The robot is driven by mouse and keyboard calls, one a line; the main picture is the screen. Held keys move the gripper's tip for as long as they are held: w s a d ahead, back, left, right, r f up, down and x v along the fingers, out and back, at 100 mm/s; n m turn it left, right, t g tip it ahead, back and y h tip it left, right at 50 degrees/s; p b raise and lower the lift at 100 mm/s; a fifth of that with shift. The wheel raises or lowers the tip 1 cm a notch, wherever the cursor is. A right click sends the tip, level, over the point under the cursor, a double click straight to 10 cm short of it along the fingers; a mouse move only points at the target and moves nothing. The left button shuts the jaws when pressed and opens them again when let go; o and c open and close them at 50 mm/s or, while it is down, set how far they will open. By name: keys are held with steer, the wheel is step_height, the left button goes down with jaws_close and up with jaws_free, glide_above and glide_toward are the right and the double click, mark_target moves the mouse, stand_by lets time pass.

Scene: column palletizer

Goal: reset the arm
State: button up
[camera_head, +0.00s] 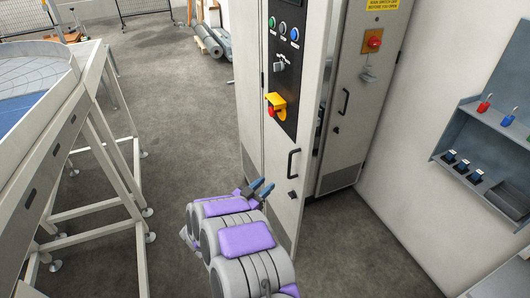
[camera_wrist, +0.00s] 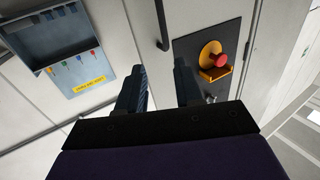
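My arm, grey with purple covers, reaches forward from the bottom of the head view. My gripper (camera_head: 260,189) is at its end, in front of the lower part of the grey cabinet door (camera_head: 297,140). In the wrist view the two dark fingers of my gripper (camera_wrist: 160,85) stand apart with nothing between them. A red knob on a yellow-orange plate (camera_wrist: 217,60) shows right of the fingers in the wrist view.
The cabinet door stands ajar beside the cabinet (camera_head: 362,110). A grey wall station (camera_head: 490,150) with padlocks hangs at the right. A white-framed conveyor stand (camera_head: 95,140) stands at the left. Rolls (camera_head: 212,42) lie on the floor behind. The floor between stand and cabinet is clear.

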steer(key=w+a+r+n+g+y, duration=0.15)
steer(key=w+a+r+y, duration=0.3)
steer(key=a+y, duration=0.45)
steer(key=s+r+n+g+y, duration=0.5)
steer(key=s+r+y, duration=0.2)
steer(key=s+r, duration=0.35)
steer(key=s+d+g+h, duration=0.2)
steer(key=s+d+g, duration=0.1)
steer(key=s+d, duration=0.6)
steer(key=s+d+g+h, duration=0.1)
steer(key=s+d+g, duration=0.2)
steer(key=s+d, duration=0.6)
steer(key=s+d+g+h, duration=0.2)
steer(key=s+d, duration=0.7)
steer(key=s, duration=1.1)
steer(key=shift+s+d+r+g+h, duration=0.3)
steer(key=shift+s+d+r+g, duration=0.15)
steer(key=shift+g, duration=0.6)
steer(key=shift+n, duration=0.25)
